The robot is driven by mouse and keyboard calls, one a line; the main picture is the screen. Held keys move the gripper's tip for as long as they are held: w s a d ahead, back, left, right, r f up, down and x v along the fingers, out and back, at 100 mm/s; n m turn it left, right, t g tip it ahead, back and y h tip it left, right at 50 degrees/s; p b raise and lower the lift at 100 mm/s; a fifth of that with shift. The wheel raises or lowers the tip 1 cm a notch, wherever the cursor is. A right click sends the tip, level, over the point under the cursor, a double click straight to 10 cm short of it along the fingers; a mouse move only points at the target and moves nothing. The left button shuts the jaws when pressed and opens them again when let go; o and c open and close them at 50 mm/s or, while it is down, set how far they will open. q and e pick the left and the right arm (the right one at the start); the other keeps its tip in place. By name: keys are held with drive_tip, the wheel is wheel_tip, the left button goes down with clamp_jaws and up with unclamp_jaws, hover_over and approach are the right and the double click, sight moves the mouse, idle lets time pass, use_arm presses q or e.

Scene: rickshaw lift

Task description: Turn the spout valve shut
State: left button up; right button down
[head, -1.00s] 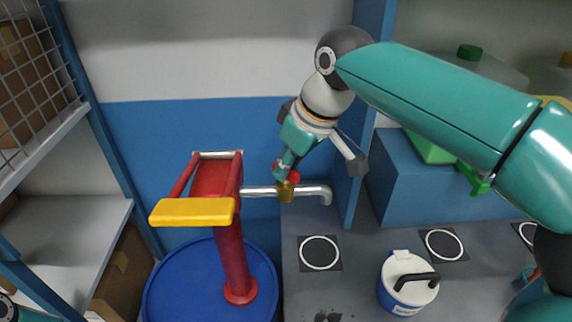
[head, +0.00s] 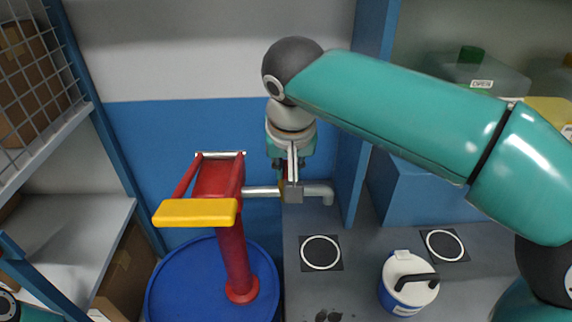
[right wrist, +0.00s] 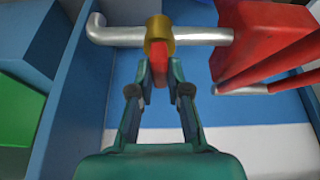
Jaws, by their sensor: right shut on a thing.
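The pump's silver spout pipe (head: 318,189) runs to the right from the red pump body and bends down at its end. The brass valve (right wrist: 160,27) sits around the pipe, with its red handle (right wrist: 160,72) reaching toward my wrist camera. My right gripper (right wrist: 159,78) is shut on the red handle, one finger on each side. In the head view my right gripper (head: 289,182) hangs over the valve and hides the handle and most of the brass. My left gripper is not in view.
The red pump (head: 232,250) with a yellow lever pad (head: 195,212) stands on a blue drum (head: 185,290). A blue-and-white canister (head: 405,284) with a black handle stands at lower right. A blue upright post (head: 361,150) is close right of the spout.

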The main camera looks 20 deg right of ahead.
drive_tip(key=shift+r+m, duration=0.15)
drive_tip(key=shift+m, duration=0.15)
drive_tip(key=c, duration=1.1)
unclamp_jaws()
drive_tip(key=shift+a+v, duration=0.2)
drive_tip(key=shift+v, duration=5.65)
